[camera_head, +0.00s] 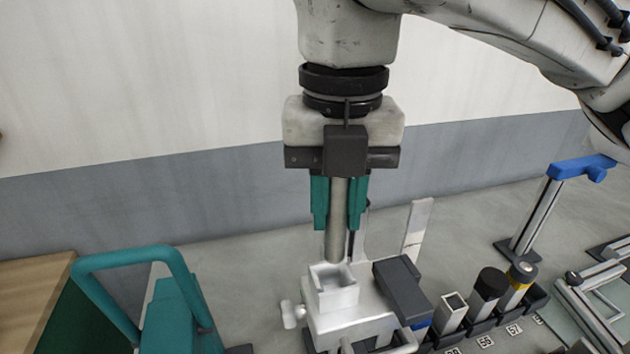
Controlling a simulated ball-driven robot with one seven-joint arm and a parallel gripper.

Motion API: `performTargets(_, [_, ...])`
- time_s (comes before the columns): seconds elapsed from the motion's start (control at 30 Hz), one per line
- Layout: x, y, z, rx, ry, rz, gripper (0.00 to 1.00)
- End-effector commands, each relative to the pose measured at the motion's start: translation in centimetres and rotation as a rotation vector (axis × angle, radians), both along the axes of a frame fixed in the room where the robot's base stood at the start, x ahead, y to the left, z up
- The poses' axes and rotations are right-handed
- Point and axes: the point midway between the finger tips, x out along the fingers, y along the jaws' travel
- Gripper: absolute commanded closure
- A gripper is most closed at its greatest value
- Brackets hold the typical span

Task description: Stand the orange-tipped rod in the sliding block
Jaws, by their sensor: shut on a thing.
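My gripper (338,218) points straight down with its two teal fingers shut on a plain grey-beige rod (337,240). The rod hangs about upright between the fingers. Its upper end is hidden by my gripper, and no orange tip shows on it. The rod's lower end meets the back rim of a pale block with an open square-topped pocket (337,294), which I take for the sliding block. I cannot tell whether the rod is just above or behind that rim. The pocket looks empty. The block sits on a light metal fixture with a side knob (290,313).
A dark grey box-shaped part (402,290) stands right beside the block. A dark rack holds a square tube (451,311), a black-topped cylinder (487,291) and a yellow-banded cylinder (516,284). A teal handle frame (135,255) is at left; a blue-topped stand (537,205) is at right.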

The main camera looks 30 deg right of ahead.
Motion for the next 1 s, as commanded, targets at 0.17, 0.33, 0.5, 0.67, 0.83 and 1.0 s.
performTargets(0.17, [0.0,0.0,-0.8,-0.001,-0.001,-0.001,1.00])
performTargets(0.33, [0.0,0.0,-2.2,-0.001,0.000,-0.001,1.00])
performTargets(0.5, [0.0,0.0,-4.0,-0.001,-0.001,-0.002,1.00])
performTargets(0.67, [0.0,0.0,-5.3,-0.001,-0.001,-0.001,1.00])
performTargets(0.83, [0.0,0.0,-5.8,0.000,0.000,-0.001,1.00])
performTargets(1.0, [0.0,0.0,-5.8,0.000,0.000,-0.001,1.00])
